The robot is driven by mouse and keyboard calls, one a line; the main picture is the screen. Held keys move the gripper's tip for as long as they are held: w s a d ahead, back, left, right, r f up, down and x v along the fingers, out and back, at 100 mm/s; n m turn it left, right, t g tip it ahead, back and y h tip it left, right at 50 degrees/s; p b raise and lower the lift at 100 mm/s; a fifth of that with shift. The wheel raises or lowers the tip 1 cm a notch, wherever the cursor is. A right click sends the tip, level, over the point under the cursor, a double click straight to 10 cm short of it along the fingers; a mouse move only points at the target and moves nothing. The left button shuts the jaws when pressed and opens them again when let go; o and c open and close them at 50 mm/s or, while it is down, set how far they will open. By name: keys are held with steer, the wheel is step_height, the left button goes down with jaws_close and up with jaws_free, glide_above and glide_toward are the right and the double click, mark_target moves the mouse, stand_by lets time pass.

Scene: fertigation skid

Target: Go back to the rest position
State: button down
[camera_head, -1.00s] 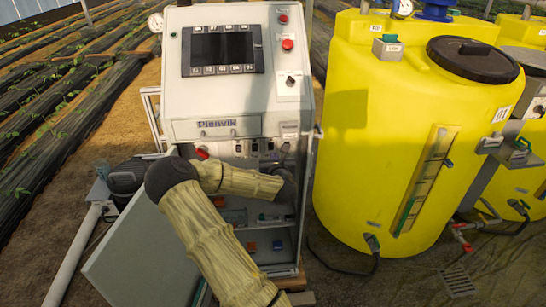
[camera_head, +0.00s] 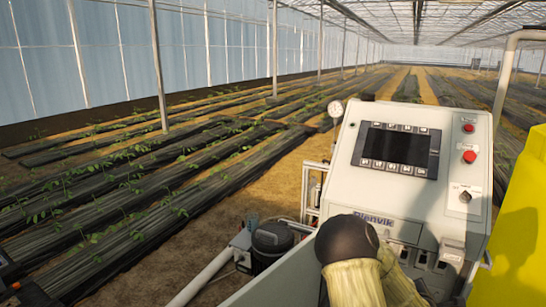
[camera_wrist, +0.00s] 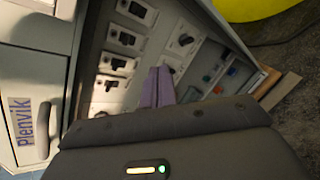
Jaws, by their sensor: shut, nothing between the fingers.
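My gripper (camera_wrist: 158,88) shows in the wrist view with its purple-grey fingers together and nothing between them. It points into the open lower compartment of the grey Plenvik control cabinet (camera_wrist: 88,25), in front of a panel of black switches (camera_wrist: 127,39). A rotary knob (camera_wrist: 185,41) sits just beyond the fingertips; I cannot tell whether they touch anything. In the head view the cabinet (camera_head: 345,205) stands at the right. My arm bends in front of its lower part, and my gripper is out of that view.
The cabinet door (camera_head: 285,280) stands open at the lower left of the cabinet. A dark pump (camera_head: 272,240) and white pipe (camera_head: 205,277) lie to its left. A yellow tank (camera_head: 520,235) stands close on the right. Crop rows (camera_head: 110,190) fill the left.

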steer(key=s+a+r+m+g+y+p, duration=0.1)
steer(key=s+a+r+m+g+y, duration=0.2)
steer(key=s+a+m, duration=0.6)
steer(key=s+a+r+m+g+y+p, duration=0.1)
steer(key=s+a+r+m+g+y, duration=0.3)
steer(key=s+a+m, duration=0.6)
steer(key=s+a+y, duration=0.1)
steer(key=a, duration=0.8)
steer(key=shift+a+r, duration=0.2)
steer(key=shift+r, duration=0.2)
steer(key=c, duration=1.4)
jaws_free()
steer(key=shift+o, duration=0.2)
